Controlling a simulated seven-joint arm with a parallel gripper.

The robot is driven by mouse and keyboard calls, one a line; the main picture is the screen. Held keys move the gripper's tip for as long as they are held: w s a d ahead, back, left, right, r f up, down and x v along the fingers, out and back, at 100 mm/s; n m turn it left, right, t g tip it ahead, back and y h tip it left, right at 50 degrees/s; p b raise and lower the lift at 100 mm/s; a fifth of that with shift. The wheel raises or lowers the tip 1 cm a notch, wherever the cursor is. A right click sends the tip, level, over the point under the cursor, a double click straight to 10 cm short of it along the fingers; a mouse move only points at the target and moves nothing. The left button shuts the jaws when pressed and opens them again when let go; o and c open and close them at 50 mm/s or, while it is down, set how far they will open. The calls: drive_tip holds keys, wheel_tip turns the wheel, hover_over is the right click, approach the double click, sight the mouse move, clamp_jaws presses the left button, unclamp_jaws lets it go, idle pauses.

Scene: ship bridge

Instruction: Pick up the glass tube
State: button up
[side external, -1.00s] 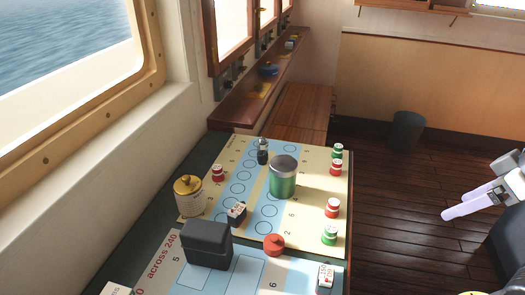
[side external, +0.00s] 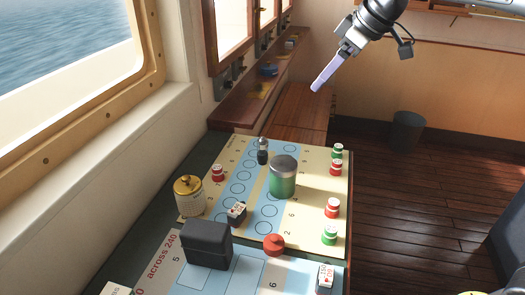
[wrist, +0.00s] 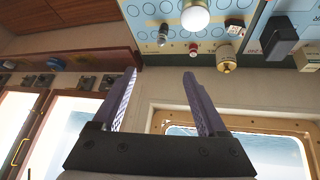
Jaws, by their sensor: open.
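A small slim cylinder (side external: 262,151), dark below and greyish on top, stands upright toward the far end of the game board; it looks most like the glass tube, but I cannot be sure. It also shows near the top of the wrist view (wrist: 163,37), beyond the fingertips. My gripper (side external: 317,88) is high above the table's far end, up and to the right of the cylinder in the side view. In the wrist view my gripper (wrist: 160,75) has its fingers wide apart with nothing between them.
A gold-lidded jar (side external: 189,197) and black box (side external: 206,245) stand nearer. A shelf (side external: 235,103) runs along the wall.

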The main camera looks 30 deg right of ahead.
drive_tip(key=w+a+f+g, duration=0.1)
drive_tip(key=w+a+f, duration=0.2)
drive_tip(key=w+f, duration=0.55)
drive_tip(key=g, duration=0.2)
approach(262, 151)
drive_tip(key=shift+n, duration=0.3)
drive_tip(key=x, duration=0.3)
drive_tip(key=d+x, duration=0.1)
drive_tip(key=x, duration=0.1)
drive_tip(key=shift+w+f, duration=0.1)
drive_tip(key=shift+w, duration=0.05)
drive_tip(key=shift+t, duration=0.3)
drive_tip(key=shift+w+x, duration=0.1)
drive_tip(key=shift+x, duration=1.55)
drive_tip(key=shift+w+x, duration=0.15)
drive_tip(key=shift+x, duration=1.45)
drive_tip(key=shift+c, duration=0.2)
clamp_jaws()
